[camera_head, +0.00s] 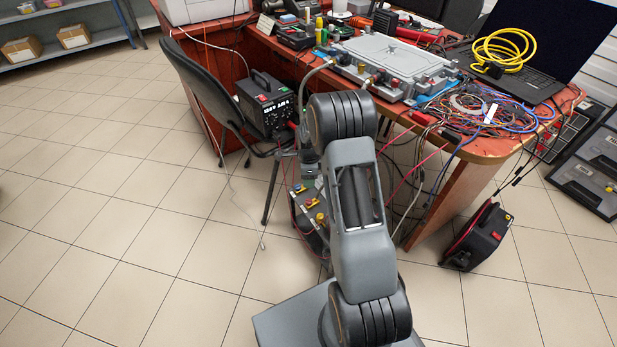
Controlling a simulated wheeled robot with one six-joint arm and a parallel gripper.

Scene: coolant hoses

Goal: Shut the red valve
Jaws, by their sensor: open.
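The end of my arm is partly hidden behind my large dark elbow. The narrow part below it, left of the elbow, seems to be my gripper (309,176). It is small and dark, open, with nothing seen between its jaws. Just below it, a dark unit (309,222) stands near the floor with small red and yellow parts on its top. A red and yellow part (311,203) there may be the red valve, but its handle position is too small to tell. My arm covers the right side of this unit.
A wooden desk (459,160) holds a grey plate (395,62) with hose fittings, a laptop and tangled cables. Hoses and wires hang down around the unit. A black chair (205,85) and a power box (266,105) stand left.

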